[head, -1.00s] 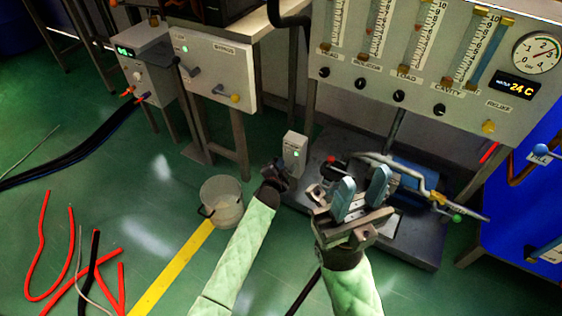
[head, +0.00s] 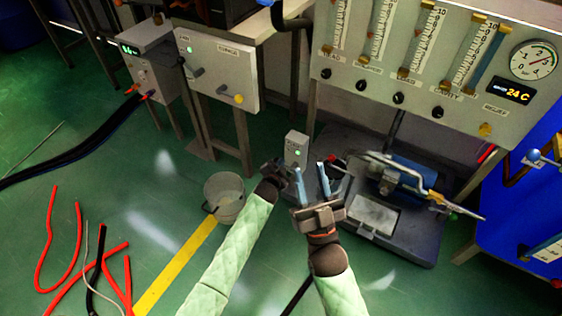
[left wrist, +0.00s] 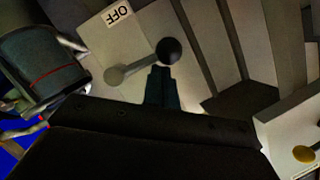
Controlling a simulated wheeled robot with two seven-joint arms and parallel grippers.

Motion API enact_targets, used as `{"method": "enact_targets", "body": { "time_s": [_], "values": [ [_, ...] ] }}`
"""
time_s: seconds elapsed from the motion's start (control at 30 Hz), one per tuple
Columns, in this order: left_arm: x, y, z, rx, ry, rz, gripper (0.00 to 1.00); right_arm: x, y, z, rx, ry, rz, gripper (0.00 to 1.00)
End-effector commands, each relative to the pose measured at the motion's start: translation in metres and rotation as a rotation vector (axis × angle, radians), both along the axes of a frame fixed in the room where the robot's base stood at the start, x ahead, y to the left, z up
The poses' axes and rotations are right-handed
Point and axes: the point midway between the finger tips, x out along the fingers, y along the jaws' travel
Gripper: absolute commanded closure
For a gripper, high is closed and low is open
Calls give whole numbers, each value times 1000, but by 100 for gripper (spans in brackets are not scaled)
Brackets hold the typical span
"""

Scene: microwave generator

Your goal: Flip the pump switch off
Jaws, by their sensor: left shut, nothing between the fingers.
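The pump switch box (head: 296,150) is a small grey box with a green light, standing at the pump base's left corner. In the left wrist view its pale face carries an OFF label (left wrist: 119,13) and a lever with a black ball knob (left wrist: 171,51). My left gripper (head: 279,166) is at the box's front left, its jaws mostly hidden in the head view. In the left wrist view its shut, empty fingertips (left wrist: 162,72) are right at the knob; contact is unclear. My right gripper (head: 312,175), with blue fingers, is open and empty, just right of the left one.
The pump (head: 405,176) with pipes sits on a dark base at right. A bucket (head: 225,198) stands on the floor left of my left arm. A flowmeter panel (head: 420,70) hangs above. Red hoses (head: 65,235) lie on the open green floor.

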Motion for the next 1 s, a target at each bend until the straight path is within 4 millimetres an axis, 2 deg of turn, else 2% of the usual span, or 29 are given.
{"method": "enact_targets", "body": {
  "time_s": [0.1,0.2,0.33,0.47,0.7,1.0],
  "values": [
    [1,2,1,-26,15,0,100,16,7,-51,-45,178,9,64],
    [1,2,0,-49,29,0,100,23,11,-96,-79,324,19,64],
    [2,3,-2,-80,47,1,100,25,15,-155,-123,505,31,64],
    [2,4,-4,-110,64,1,100,18,17,-213,-164,680,46,64],
    [3,5,-7,-164,96,-1,100,-11,16,-310,-231,978,71,64],
    [4,7,-11,-235,137,1,100,-70,10,-410,-302,1308,107,64]
  ]
}}
